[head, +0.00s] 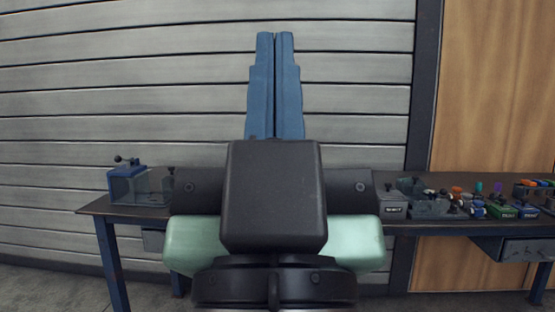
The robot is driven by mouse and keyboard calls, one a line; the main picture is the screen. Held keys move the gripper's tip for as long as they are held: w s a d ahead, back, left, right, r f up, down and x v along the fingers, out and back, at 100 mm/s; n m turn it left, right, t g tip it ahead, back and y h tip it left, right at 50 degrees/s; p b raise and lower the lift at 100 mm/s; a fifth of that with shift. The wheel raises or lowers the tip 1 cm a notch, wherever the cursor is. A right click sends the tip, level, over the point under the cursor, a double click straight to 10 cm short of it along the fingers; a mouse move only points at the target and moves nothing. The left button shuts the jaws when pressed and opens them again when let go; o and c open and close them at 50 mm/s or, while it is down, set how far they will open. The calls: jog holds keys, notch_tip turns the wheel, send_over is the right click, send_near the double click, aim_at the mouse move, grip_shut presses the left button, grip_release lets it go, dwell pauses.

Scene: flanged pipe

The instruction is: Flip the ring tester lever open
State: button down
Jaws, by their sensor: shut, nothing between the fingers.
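My gripper (275,42) is in the middle of the head view, its two blue fingers pointing up and pressed together with nothing between them. The ring tester is probably the blue and clear box (142,187) on the left end of the bench, well to the left of my gripper and below its fingertips. A small black lever with a round knob (120,159) stands on top of the box's left side. The lever is too small to tell its exact position. My gripper is apart from it. My gripper's body hides the middle of the bench.
The dark bench (105,206) runs across the view on blue legs. On its right are a grey box (392,205), a grey tray (430,209), several small coloured parts, a green bin (506,211) and a blue bin (525,211). A slatted wall (60,100) stands behind.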

notch_tip(320, 180, up, 27)
jog(key=p, duration=2.4)
